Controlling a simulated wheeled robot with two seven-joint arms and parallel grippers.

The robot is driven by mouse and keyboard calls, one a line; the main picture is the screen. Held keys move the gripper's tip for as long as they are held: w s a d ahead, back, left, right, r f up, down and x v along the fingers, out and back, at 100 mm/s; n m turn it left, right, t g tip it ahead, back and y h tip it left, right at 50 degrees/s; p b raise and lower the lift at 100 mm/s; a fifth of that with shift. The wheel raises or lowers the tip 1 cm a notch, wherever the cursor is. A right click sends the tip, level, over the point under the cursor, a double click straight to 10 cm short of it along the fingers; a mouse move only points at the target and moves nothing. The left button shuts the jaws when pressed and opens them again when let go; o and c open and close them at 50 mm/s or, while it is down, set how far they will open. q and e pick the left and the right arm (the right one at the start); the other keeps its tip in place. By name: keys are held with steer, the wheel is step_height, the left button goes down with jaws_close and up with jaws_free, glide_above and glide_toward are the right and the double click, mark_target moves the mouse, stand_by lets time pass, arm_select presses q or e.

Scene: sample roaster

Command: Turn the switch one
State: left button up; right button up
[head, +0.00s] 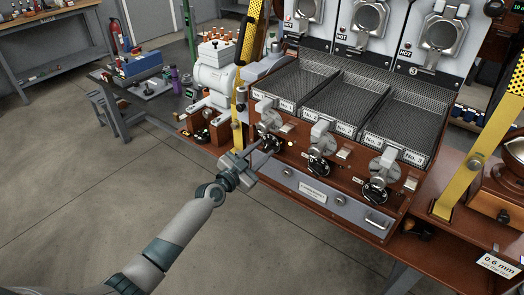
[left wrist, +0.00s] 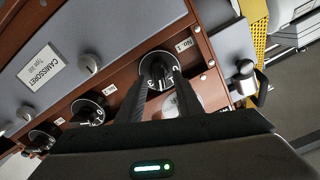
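Switch one is a round black knob with white numbers, beside the "No. 1" label (left wrist: 184,45) in the left wrist view (left wrist: 157,66). In the head view the knob (head: 270,144) is at the left of the row of dials, partly hidden by my gripper. My left gripper (head: 258,147) reaches the front panel there. In the left wrist view its two dark fingers (left wrist: 160,84) are apart, with tips at either side of the knob's near edge. I cannot tell whether they touch it. My right gripper is not in view.
Two more black dials, the middle one (head: 318,165) and the right one (head: 376,190), sit along the wooden panel. A grey drawer front (head: 312,190) lies below. A yellow post (head: 239,95) stands close left of my gripper.

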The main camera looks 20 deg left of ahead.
arm_select(q)
steer(key=shift+w, duration=0.2)
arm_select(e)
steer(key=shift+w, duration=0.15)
arm_select(q)
jaws_close()
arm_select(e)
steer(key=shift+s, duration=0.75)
